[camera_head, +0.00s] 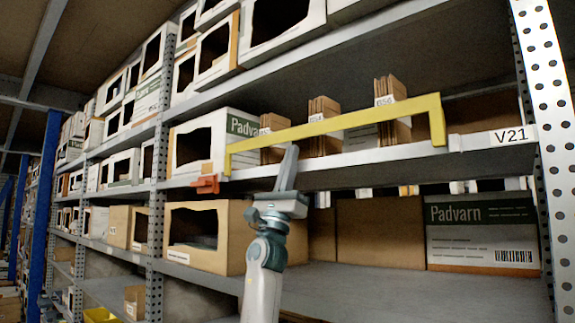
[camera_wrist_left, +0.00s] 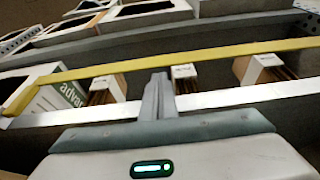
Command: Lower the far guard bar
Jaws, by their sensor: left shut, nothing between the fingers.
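The yellow guard bar (camera_head: 335,124) is up, running across the front of a shelf, with a bent-down end at each side. It also shows in the left wrist view (camera_wrist_left: 170,63), crossing above and behind the fingers. My left gripper (camera_head: 289,152) is shut and empty. Its fingertips point up in front of the shelf edge, just below the bar's left half; I cannot tell whether they touch it. In the left wrist view the closed fingers (camera_wrist_left: 157,84) stand in front of the white shelf edge. My right gripper is not in view.
An orange latch-like piece (camera_head: 206,184) sits on the shelf edge at the bar's left end. Brown cartons (camera_head: 323,112) stand behind the bar. A perforated upright (camera_head: 547,130) with a V21 label (camera_head: 508,137) beside it is at right. A Padvarn box (camera_head: 482,232) is below.

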